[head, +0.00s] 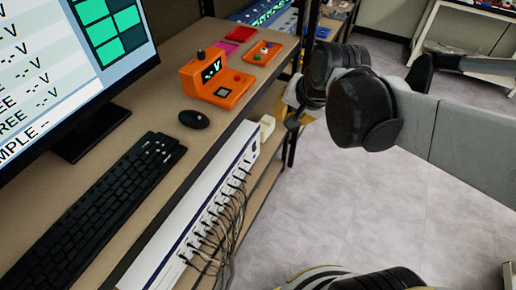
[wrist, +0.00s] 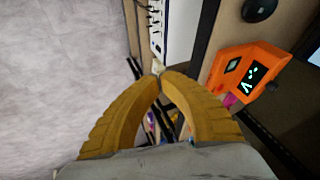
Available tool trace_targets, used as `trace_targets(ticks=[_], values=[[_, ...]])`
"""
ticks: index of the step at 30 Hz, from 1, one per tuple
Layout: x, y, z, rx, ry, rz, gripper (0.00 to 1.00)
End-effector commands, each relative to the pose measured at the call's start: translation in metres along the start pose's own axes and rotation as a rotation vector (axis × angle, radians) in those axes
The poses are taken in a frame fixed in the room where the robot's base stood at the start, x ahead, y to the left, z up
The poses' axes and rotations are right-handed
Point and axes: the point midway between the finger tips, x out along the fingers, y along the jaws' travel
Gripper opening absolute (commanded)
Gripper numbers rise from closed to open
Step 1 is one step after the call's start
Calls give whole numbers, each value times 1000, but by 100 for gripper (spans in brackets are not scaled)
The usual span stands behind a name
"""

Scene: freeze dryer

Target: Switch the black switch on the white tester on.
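The white tester (head: 205,205) is a long white unit along the front of the desk, with a row of dark cables plugged into its face. A small dark spot near its far end looks like the black switch (head: 255,146); whether it is on or off is too small to tell. The tester's end also shows in the wrist view (wrist: 178,35). My gripper (wrist: 161,75) has its yellow fingertips together, with nothing seen between them. Its tips appear close to the tester's end; contact cannot be told. In the head view my gripper (head: 291,122) is partly hidden by my arm.
An orange device (head: 215,80) with a lit display stands on the desk beyond a black mouse (head: 194,119). A keyboard (head: 95,205) and a monitor (head: 75,65) are at left. A small white block (head: 267,124) lies beyond the tester. The floor (head: 350,205) at right is open.

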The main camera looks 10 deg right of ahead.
Motion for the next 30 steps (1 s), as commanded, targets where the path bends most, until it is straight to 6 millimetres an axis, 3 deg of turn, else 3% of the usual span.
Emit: trace_targets(ticks=[8, 15, 23, 30], values=[[85, -7, -50, 441, -88, -23, 0], [172, 5, -80, 819, -173, -29, 0], [278, 38, -91, 1219, -275, -17, 0], [369, 79, -78, 1555, -373, 9, 0]])
